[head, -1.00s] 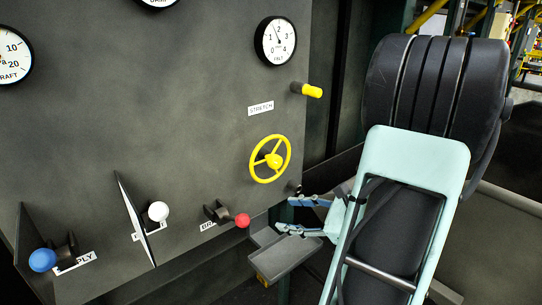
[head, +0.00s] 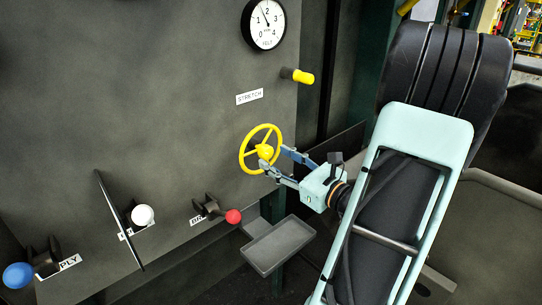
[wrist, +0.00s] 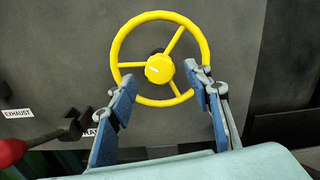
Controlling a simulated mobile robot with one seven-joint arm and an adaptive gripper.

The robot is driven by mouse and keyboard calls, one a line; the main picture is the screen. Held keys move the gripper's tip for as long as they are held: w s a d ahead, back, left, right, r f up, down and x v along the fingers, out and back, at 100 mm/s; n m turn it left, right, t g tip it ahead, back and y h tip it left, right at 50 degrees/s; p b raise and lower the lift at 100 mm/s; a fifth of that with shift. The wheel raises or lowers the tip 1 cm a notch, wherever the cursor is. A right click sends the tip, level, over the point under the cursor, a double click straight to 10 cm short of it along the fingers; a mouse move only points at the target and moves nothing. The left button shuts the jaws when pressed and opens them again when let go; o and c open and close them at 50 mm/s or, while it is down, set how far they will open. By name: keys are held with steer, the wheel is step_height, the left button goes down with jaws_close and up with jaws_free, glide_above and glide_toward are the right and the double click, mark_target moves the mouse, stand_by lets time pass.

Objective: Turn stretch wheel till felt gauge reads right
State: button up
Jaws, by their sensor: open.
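The yellow stretch wheel (head: 261,149) is mounted on the dark panel, with three spokes and a round hub. It fills the upper middle of the wrist view (wrist: 160,58). The felt gauge (head: 264,24) is a white round dial above it, its needle pointing up, near between 1 and 2. My gripper (head: 274,160) is open at the wheel's lower right. In the wrist view its blue-padded fingers (wrist: 158,90) lie apart, overlapping the lower part of the wheel, one left and one right. I cannot tell whether either finger touches the rim.
A yellow-tipped handle (head: 303,77) sticks out above right of the wheel. A red-knobbed lever (head: 233,216), a white-knobbed lever (head: 143,215) beside a thin plate (head: 119,222), and a blue-knobbed lever (head: 18,276) stand lower left. A grey tray (head: 278,246) lies below the wheel.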

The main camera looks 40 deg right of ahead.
mark_target(263, 150)
steer(key=shift+w+a, duration=0.15)
steer(key=shift+w, duration=1.25)
steer(key=shift+c, duration=0.4)
jaws_close()
